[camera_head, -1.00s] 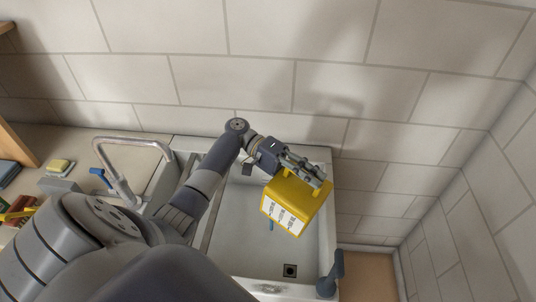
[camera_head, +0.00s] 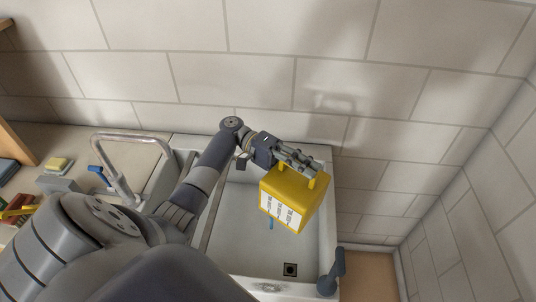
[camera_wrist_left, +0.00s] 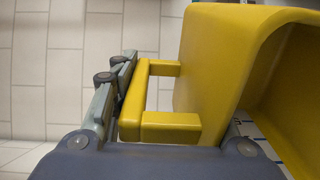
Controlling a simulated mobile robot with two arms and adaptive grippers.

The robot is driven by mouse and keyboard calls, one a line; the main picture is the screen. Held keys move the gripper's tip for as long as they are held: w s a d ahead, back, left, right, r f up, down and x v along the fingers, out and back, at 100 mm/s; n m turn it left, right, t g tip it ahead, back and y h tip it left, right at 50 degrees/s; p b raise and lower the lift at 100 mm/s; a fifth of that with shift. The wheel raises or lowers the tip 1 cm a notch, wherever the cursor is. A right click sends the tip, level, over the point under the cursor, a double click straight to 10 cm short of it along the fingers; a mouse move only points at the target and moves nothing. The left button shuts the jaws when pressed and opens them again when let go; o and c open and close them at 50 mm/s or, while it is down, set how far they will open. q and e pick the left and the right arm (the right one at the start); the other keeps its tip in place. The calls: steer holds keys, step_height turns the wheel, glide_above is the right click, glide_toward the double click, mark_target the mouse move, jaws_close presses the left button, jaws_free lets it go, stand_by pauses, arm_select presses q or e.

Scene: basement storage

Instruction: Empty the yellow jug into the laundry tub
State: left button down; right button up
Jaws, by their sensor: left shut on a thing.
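The yellow jug (camera_head: 292,197) with a white printed label hangs tilted over the right part of the white laundry tub (camera_head: 238,245). My left gripper (camera_head: 307,168) is shut on its handle, on the jug's upper side. In the left wrist view the fingers (camera_wrist_left: 118,95) close around the handle of the yellow jug (camera_wrist_left: 215,75), and the hollow inside of the jug shows at the right. I cannot see any liquid in it. A thin blue streak (camera_head: 270,224) shows below the jug; I cannot tell what it is. My right gripper is not in view.
A metal faucet (camera_head: 122,185) with a blue lever stands left of the tub. A yellow sponge (camera_head: 59,164) and small items lie on the counter at the left. The drain (camera_head: 290,270) is uncovered. A dark upright part (camera_head: 332,272) is at the tub's front right corner. A tiled wall stands behind.

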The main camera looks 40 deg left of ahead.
arm_select(q)
steer(key=shift+a+r+h, duration=0.25)
steer(key=shift+a+h, duration=0.05)
steer(key=shift+a, duration=0.05)
steer(key=shift+a+b, duration=0.15)
steer(key=shift+b, duration=0.2)
